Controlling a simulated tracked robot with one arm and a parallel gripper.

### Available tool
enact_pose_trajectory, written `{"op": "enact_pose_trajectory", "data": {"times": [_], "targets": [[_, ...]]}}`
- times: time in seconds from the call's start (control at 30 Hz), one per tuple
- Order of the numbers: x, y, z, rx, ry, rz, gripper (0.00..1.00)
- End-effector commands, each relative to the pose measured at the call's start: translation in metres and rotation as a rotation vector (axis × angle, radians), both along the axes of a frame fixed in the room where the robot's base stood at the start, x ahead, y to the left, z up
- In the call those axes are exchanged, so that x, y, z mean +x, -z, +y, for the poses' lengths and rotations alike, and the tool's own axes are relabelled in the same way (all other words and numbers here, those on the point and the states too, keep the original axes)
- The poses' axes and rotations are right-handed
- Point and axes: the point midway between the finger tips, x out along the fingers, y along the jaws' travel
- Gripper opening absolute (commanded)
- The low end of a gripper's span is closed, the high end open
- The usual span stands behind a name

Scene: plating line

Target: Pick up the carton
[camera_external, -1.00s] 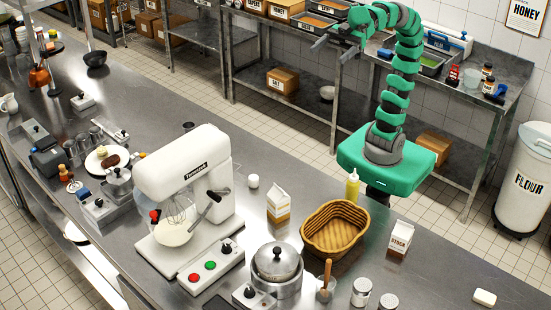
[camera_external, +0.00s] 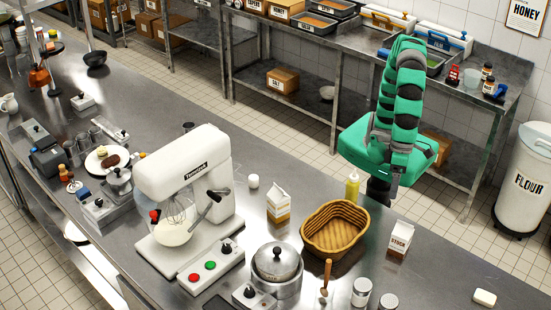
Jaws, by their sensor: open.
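A white and brown gable-top carton (camera_external: 279,206) stands upright on the steel counter, left of the wicker basket. A second white carton labelled STOCK (camera_external: 399,240) stands upright right of the basket. My gripper (camera_external: 393,183) is open and hangs low in front of my green base, beyond the far edge of the counter. It is above and behind the STOCK carton, apart from both cartons. Its fingers are small and hard to make out against the dark parts of my body.
The wicker basket (camera_external: 335,230) lies between the cartons, with a yellow bottle (camera_external: 352,187) behind it. A white stand mixer (camera_external: 185,185) and a lidded pot (camera_external: 277,265) are to the left and front. Jars (camera_external: 361,291) stand in front. The counter at right is mostly clear.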

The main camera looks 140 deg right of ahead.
Motion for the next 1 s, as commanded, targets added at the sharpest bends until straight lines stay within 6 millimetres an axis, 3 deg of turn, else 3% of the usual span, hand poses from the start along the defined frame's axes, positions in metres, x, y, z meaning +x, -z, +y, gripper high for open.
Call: {"op": "enact_pose_trajectory", "data": {"times": [0.1, 0.3, 0.47, 0.8, 1.0], "targets": [[-0.023, 0.032, 0.031, -0.027, 0.117, 0.128, 0.82], [-0.05, 0.063, 0.055, -0.076, 0.256, 0.241, 0.82], [-0.056, 0.075, 0.058, -0.087, 0.286, 0.261, 0.82], [-0.056, 0.132, 0.057, -0.086, 0.285, 0.261, 0.82], [-0.055, 0.152, 0.057, -0.087, 0.285, 0.26, 0.82]]}}
